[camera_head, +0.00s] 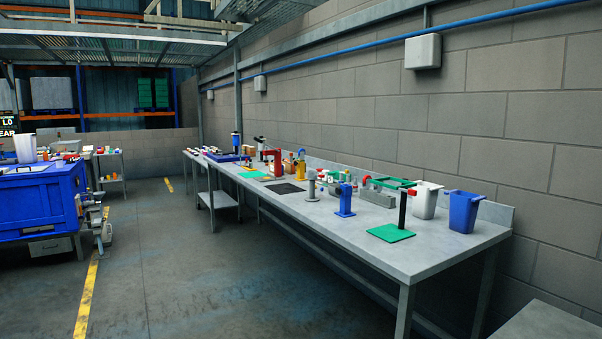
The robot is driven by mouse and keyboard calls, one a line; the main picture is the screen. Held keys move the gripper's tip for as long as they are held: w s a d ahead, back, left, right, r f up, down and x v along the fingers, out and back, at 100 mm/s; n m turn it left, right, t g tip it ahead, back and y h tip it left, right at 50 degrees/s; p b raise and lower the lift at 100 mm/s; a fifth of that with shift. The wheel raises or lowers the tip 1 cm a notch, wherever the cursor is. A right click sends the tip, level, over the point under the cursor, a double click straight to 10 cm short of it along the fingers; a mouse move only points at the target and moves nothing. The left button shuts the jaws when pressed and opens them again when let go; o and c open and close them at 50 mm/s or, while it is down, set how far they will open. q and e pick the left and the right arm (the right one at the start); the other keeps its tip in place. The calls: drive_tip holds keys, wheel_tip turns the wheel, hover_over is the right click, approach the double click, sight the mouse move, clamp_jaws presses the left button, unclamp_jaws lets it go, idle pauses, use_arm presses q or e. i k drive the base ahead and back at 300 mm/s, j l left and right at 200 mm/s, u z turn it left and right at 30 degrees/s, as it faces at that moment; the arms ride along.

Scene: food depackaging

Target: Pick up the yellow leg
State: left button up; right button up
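A small yellow upright piece (301,168) stands toward the back of the long grey workbench (440,255), right of a red upright device (277,162). It is too small and far to tell whether it is the yellow leg. No other clear yellow leg shows. Neither of my grippers is in view.
The bench holds a blue stand (344,200), a green plate with a black post (391,233), a white bin (425,200) and a blue bin (464,212). A large blue crate (37,203) stands at the left. The floor (200,280) between is clear.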

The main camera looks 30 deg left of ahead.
sight(301, 164)
drive_tip(key=i+j+u, duration=0.4)
drive_tip(key=j, duration=0.15)
drive_tip(key=i+j+u, duration=0.7)
drive_tip(key=i+u, duration=0.15)
drive_tip(key=i, duration=0.2)
drive_tip(key=i+j+u, duration=0.1)
drive_tip(key=i+u, duration=0.3)
drive_tip(key=i, duration=0.15)
drive_tip(key=i+z, duration=0.15)
drive_tip(key=i, duration=0.4)
drive_tip(key=i+j+z, duration=0.2)
drive_tip(key=i, duration=0.35)
drive_tip(key=i+j+z, duration=0.15)
drive_tip(key=i, duration=0.4)
drive_tip(key=j, duration=0.1)
